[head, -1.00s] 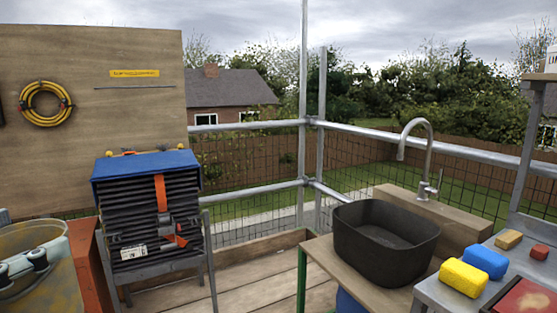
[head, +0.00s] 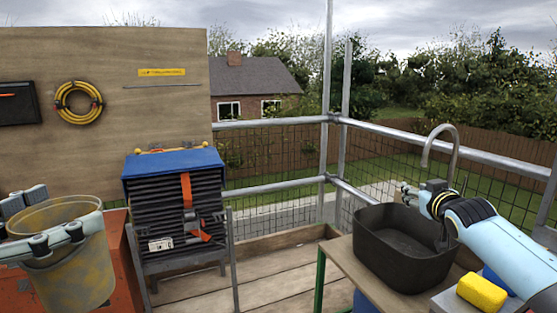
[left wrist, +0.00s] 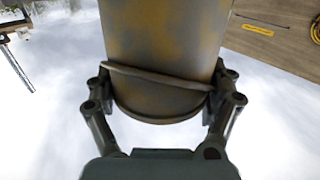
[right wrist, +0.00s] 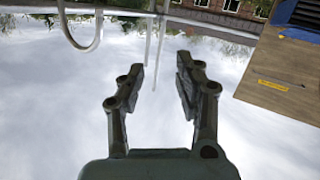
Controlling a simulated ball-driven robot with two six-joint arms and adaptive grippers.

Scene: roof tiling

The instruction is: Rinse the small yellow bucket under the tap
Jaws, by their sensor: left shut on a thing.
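The small yellow bucket (head: 78,275), smeared with grey dirt, is at the far left in the head view, upright. My left gripper (head: 50,236) is shut on its side. In the left wrist view the bucket (left wrist: 165,50) fills the space between the fingers. The grey curved tap (head: 440,135) stands behind the black basin (head: 400,250). My right gripper (head: 412,192) is open and empty above the basin, close to the tap. The right wrist view shows its fingers apart (right wrist: 155,90) and the tap's curved spout (right wrist: 80,42) beyond.
A blue-topped stack of dark slates (head: 172,205) stands between bucket and basin. A yellow sponge (head: 482,293) lies on the bench at right. Scaffold rails (head: 270,122) run behind. Wooden floor boards (head: 240,285) are clear in the middle.

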